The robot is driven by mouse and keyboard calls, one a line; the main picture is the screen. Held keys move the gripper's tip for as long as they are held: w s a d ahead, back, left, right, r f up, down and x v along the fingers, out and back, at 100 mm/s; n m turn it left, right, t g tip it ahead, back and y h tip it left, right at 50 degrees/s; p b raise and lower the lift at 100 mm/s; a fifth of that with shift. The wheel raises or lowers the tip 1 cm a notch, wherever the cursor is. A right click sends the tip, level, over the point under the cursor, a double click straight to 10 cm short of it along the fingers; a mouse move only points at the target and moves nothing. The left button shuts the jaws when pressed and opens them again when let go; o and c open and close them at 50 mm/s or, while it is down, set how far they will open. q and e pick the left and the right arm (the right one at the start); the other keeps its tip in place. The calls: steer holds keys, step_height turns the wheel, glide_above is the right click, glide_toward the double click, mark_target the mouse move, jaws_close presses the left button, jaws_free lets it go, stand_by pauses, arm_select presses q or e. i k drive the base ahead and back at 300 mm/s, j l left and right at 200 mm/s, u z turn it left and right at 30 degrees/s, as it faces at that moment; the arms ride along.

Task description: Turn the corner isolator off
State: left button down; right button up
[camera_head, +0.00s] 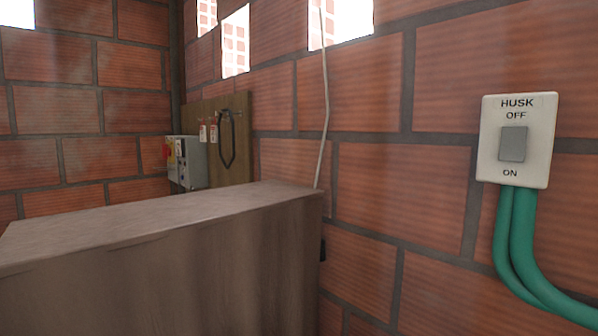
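In the corner at the left centre, a grey box (187,162) is mounted by the brick walls. It has a red and yellow part (171,153) on its left face and small coloured details on its front; it may be the corner isolator. Its switch position is too small to tell. Its lower part is close behind the top of a large brown block. Neither of my grippers shows in the head view.
The large brown block (170,285) fills the lower left, between me and the corner. A white HUSK switch (514,142) marked OFF and ON is on the right wall, with green conduits (521,245) below. A wooden board (236,128) with hanging tags and a black loop stands beside the grey box. A pale cable (325,110) runs down the wall.

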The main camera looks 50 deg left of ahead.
mark_target(166, 151)
steer(key=k+u, duration=0.15)
steer(key=u, duration=0.25)
steer(key=k+u, duration=0.15)
steer(key=u, duration=0.3)
steer(key=k+j+u, duration=0.1)
steer(key=u, duration=0.3)
steer(key=j+u, duration=0.1)
steer(key=u, duration=0.3)
steer(key=k+j+u, duration=0.15)
steer(key=u, duration=0.3)
steer(key=j+u, duration=0.15)
steer(key=u, duration=0.25)
steer(key=j+u, duration=0.2)
steer(key=u, duration=0.25)
steer(key=j+u, duration=0.15)
steer(key=u, duration=0.25)
steer(key=i+j+u, duration=0.15)
steer(key=i+j, duration=0.15)
steer(key=i, duration=0.15)
steer(key=i+j+u, duration=0.2)
steer(key=i, duration=0.2)
steer(key=i+l+z, duration=0.3)
steer(key=i+z, duration=1.1)
steer(key=i+j+z, duration=0.35)
steer(key=i+z, duration=0.15)
steer(key=i, duration=0.05)
